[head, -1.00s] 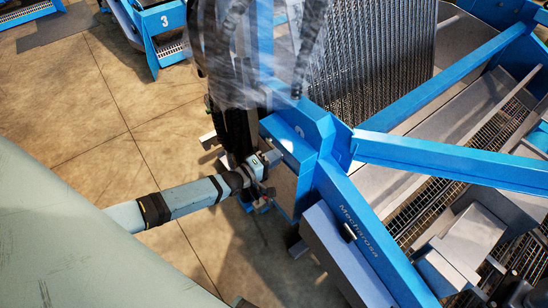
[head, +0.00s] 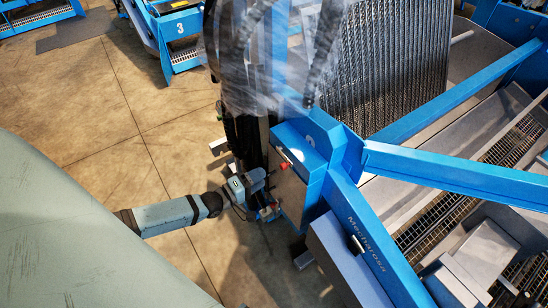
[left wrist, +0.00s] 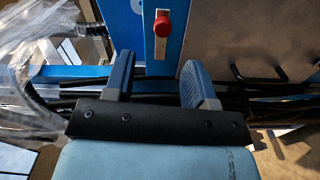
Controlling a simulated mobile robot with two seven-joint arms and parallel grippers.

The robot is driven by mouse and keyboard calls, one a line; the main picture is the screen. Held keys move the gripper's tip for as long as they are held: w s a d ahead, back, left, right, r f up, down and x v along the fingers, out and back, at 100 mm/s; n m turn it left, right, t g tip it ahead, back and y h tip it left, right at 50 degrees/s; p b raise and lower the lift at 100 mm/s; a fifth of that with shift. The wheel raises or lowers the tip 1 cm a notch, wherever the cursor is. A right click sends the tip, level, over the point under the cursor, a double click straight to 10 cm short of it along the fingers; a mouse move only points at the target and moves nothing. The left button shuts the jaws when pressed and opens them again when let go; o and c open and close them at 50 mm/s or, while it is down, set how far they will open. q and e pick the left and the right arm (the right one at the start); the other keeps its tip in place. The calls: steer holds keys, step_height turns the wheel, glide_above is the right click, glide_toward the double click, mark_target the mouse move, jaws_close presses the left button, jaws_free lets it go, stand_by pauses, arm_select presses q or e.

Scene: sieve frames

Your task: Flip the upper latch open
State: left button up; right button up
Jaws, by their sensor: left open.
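A red-tipped latch (head: 285,165) sits on the upper side of the blue-and-grey machine box in the head view. A second small red part (head: 266,212) shows lower, close to my gripper. My left gripper (head: 264,190) is open and empty beside the box, below the upper red part. In the left wrist view its two fingers (left wrist: 160,80) stand wide apart. A red knob on a grey plate (left wrist: 162,24) lies beyond them, between their lines and apart from them. I cannot tell which head-view red part this is. My right gripper is not in view.
Black cables (left wrist: 75,85) run across behind my fingers. Clear plastic wrap (head: 262,65) hangs over the dark post. Blue beams (head: 450,168) and a long box (head: 345,260) flank the right. Open tiled floor (head: 95,130) lies left.

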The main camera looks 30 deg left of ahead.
arm_select(q)
steer(key=shift+v, duration=2.15)
